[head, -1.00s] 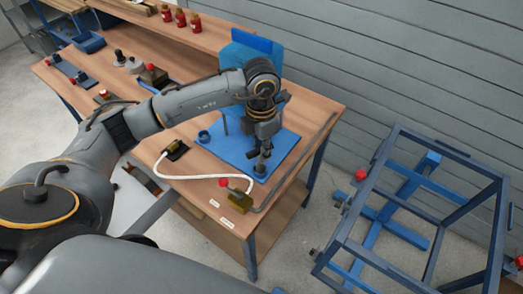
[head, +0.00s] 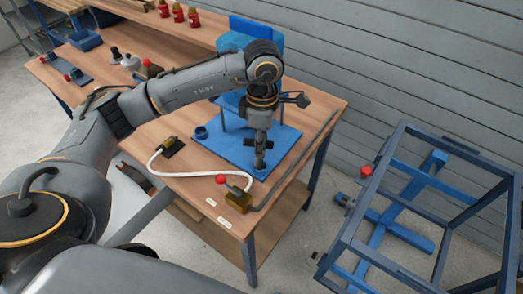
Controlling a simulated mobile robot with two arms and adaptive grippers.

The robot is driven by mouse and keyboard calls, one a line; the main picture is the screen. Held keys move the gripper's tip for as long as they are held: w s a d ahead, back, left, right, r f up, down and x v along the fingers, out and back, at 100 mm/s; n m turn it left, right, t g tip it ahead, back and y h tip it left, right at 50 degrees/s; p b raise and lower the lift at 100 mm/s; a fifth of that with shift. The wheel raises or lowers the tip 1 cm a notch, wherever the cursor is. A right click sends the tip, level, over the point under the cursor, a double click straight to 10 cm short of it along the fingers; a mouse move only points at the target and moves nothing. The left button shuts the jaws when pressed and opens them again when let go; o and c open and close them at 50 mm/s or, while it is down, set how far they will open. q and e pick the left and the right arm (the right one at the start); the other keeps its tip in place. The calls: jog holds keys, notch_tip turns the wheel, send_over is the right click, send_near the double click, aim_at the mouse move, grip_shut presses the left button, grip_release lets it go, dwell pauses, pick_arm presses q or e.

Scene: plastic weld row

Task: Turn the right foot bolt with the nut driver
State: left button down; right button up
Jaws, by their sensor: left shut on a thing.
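My left gripper (head: 260,140) points straight down over the front right part of the blue base plate (head: 225,150). It is shut on a dark upright tool, which seems to be the nut driver (head: 259,158). The tool's lower end is close to the plate near its front corner; I cannot tell whether it touches. The right foot bolt is hidden under the tool or too small to make out. The blue machine (head: 238,42) stands at the back of the plate, partly hidden by my left arm. My right gripper is out of view.
On the wooden bench (head: 190,190), a red-knobbed brass-coloured block (head: 238,200) and a white hose (head: 185,177) lie in front of the plate. A blue frame (head: 400,220) stands on the floor at right.

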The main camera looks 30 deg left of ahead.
pick_arm(q)
jog(key=m+b, duration=0.3)
jog(key=m, duration=0.2)
jog(key=m+b, duration=0.3)
jog(key=m, duration=0.2)
jog(key=m+b, duration=0.4)
jog(key=m, duration=0.1)
jog(key=shift+s+f, duration=0.3)
jog(key=shift+s, duration=0.05)
jog(key=shift+r+m, duration=0.2)
jog(key=shift+m, duration=0.2)
jog(key=shift+r, duration=0.1)
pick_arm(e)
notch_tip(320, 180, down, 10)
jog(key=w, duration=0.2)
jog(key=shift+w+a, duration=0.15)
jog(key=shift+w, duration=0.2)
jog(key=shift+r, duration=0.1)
pick_arm(q)
jog(key=shift+m, duration=0.3)
jog(key=shift+m+b, duration=0.55)
jog(key=shift+m, duration=0.55)
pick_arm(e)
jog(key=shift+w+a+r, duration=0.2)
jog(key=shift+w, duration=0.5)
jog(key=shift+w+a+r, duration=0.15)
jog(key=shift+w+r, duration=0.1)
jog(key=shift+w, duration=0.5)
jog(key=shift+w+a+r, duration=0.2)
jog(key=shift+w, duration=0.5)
